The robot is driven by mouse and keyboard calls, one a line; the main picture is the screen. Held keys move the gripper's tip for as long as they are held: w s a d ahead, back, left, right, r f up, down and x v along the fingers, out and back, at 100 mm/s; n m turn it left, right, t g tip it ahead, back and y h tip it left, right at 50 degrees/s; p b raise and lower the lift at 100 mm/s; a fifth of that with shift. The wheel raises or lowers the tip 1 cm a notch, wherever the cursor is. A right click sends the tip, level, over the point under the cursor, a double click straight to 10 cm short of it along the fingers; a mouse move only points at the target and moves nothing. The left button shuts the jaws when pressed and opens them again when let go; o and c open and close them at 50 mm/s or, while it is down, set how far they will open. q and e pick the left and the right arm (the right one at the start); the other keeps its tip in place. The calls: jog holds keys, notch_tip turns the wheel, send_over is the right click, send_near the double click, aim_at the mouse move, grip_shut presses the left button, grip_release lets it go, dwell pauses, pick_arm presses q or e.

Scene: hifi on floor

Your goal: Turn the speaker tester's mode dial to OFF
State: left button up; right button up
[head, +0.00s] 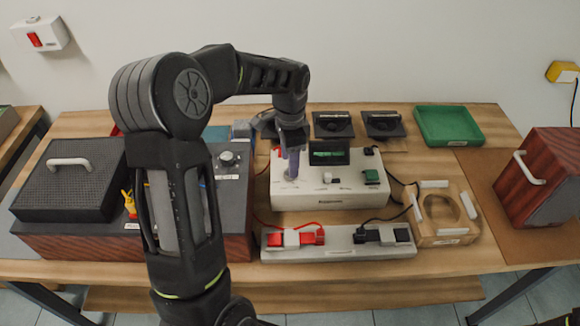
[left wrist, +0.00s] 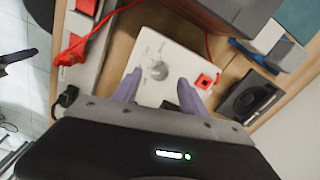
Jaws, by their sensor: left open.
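The speaker tester (head: 330,197) is a white box with a dark display, standing on the table. Its mode dial (left wrist: 158,70) is a round grey knob with small printed marks around it, too small to read; its pointer direction is unclear. My left gripper (head: 291,165) comes down over the tester's left part and hides the dial in the head view. In the left wrist view its two purple fingers (left wrist: 159,82) are apart, with the dial visible between and beyond their tips; contact is not visible. A dark purplish finger-like part (left wrist: 18,57) at that view's left edge may be my right gripper.
A grey strip (head: 340,252) with red and black clips lies in front of the tester. A wooden ring block (head: 443,213) is on the right. A brown-sided unit (head: 233,215) with another knob is left. Speaker drivers (head: 333,124) and a green tray (head: 449,125) are behind.

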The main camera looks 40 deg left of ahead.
pick_arm(q)
jog(key=shift+f, duration=1.75)
jog(key=shift+c, duration=0.2)
grip_shut()
